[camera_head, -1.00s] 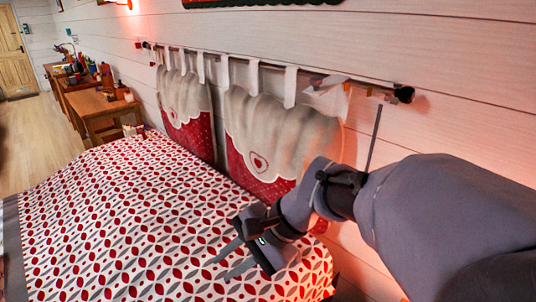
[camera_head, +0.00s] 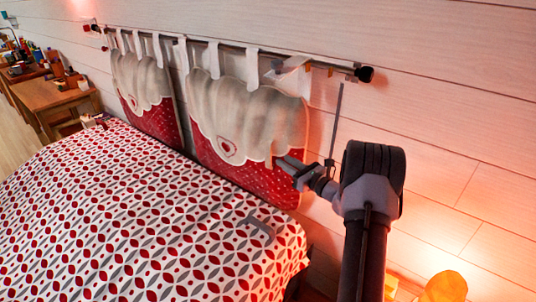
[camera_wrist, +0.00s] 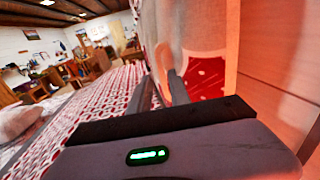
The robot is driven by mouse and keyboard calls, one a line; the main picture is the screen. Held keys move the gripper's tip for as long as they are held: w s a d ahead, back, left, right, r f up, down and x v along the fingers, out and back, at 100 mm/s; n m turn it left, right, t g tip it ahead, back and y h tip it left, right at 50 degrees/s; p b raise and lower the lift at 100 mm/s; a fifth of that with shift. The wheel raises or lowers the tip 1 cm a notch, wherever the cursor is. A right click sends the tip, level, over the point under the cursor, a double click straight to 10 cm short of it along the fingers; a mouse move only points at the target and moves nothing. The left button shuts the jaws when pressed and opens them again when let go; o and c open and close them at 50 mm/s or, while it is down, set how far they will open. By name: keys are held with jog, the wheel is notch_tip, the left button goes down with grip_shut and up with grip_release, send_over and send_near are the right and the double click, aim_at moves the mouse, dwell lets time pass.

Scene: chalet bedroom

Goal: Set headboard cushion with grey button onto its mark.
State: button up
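Two cushions hang by white tabs from a rod on the wall, each with a grey scalloped top and a red patterned lower part. The nearer one (camera_head: 235,110) has a heart in the middle; the farther one (camera_head: 140,82) is to its left. I cannot make out a grey button or a mark. My gripper (camera_head: 283,165) is at the lower right of the nearer cushion, its fingers pointing left against or just in front of it. In the wrist view the fingers (camera_wrist: 160,92) reach towards the cushion (camera_wrist: 203,60); whether any fabric is between them is unclear.
The bed (camera_head: 130,220) with a red and grey patterned cover fills the space in front. A small grey shape (camera_head: 262,224) shows on it. The rod (camera_head: 330,66) ends at right. A glowing lamp (camera_head: 446,287) stands lower right; wooden desks (camera_head: 55,98) are far left.

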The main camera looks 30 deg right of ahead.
jog(key=b, duration=0.2)
send_over(268, 164)
jog(key=shift+w+d, duration=0.3)
jog(key=shift+c, duration=0.4)
grip_shut()
dwell(0.7)
